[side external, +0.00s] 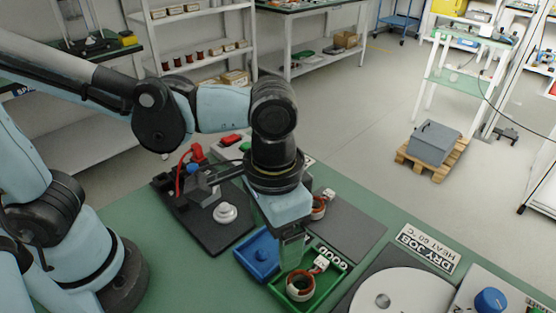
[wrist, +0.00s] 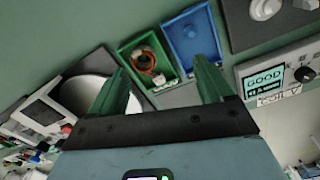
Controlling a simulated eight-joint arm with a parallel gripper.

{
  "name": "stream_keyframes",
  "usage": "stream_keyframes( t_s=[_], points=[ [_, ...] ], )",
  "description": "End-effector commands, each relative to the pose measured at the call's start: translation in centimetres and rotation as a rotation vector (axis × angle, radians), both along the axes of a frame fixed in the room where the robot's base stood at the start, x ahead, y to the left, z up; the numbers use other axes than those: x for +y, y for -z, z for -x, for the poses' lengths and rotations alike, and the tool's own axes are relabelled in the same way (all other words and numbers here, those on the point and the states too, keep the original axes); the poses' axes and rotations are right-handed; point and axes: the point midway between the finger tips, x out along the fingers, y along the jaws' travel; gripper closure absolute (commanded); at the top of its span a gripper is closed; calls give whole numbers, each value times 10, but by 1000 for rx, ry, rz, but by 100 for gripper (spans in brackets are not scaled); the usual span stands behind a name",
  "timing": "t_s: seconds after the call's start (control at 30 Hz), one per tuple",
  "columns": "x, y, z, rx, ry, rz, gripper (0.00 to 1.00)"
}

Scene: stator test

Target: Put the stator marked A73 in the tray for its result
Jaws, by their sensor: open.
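A stator (side external: 299,288), a copper-coloured ring with a white connector, lies in the green tray (side external: 326,288), whose edge carries the word GOOD. In the wrist view the stator (wrist: 144,61) lies inside the green tray (wrist: 170,74). The blue tray (side external: 250,261) stands beside it and holds no stator. A second stator (side external: 318,210) is on a grey mat behind my gripper, partly hidden. I cannot read A73 on either. My gripper (side external: 291,262) is open and empty, pointing down over the green tray; its fingers (wrist: 161,67) stand apart in the wrist view.
A tester display (wrist: 264,80) reads GOOD in the wrist view. A black test fixture (side external: 205,225) with red and blue parts stands left of the trays.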

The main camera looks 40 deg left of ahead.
Motion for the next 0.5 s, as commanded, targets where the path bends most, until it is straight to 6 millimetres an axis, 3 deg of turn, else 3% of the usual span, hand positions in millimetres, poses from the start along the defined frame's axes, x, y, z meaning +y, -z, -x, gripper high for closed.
stream_keyframes(
  t_s=[0.5],
  points=[
    [58, -22, 29, 3, -638, -3, 20]
  ],
)
